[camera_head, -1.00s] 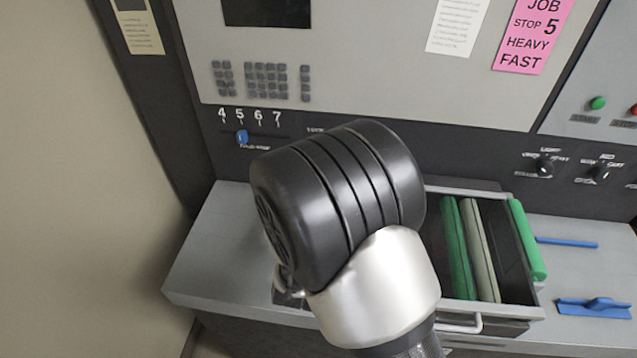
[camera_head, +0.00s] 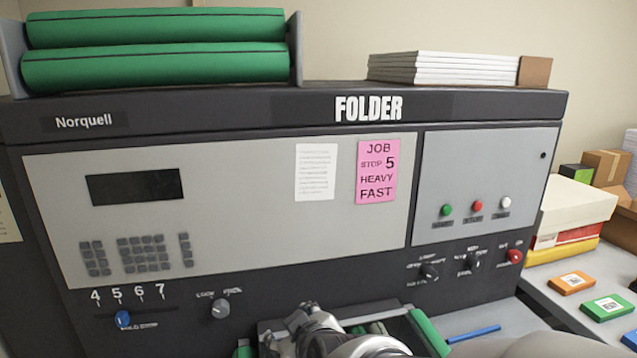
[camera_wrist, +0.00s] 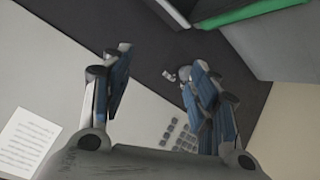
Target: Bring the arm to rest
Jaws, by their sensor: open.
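My gripper (camera_wrist: 155,75) is open in the wrist view. Its two blue-and-grey fingers are spread apart with nothing between them. Beyond them are the folder's grey panel, its keypad (camera_wrist: 180,137) and the white sheet (camera_wrist: 28,138). In the head view, my arm shows only at the bottom edge, in front of the folder (camera_head: 370,108). It hides part of the open drawer area there. The folder's blue slider (camera_head: 123,319) sits under the 5. The pink card (camera_head: 378,171) reads JOB, STOP 5, HEAVY, FAST.
Green rolls (camera_head: 155,66) and a white paper stack (camera_head: 445,68) lie on top of the folder. Dark knobs (camera_head: 220,309) and coloured buttons (camera_head: 477,206) line its front. A blue bar (camera_head: 473,334) lies at lower right. Boxes and small packs (camera_head: 571,283) stand at the right.

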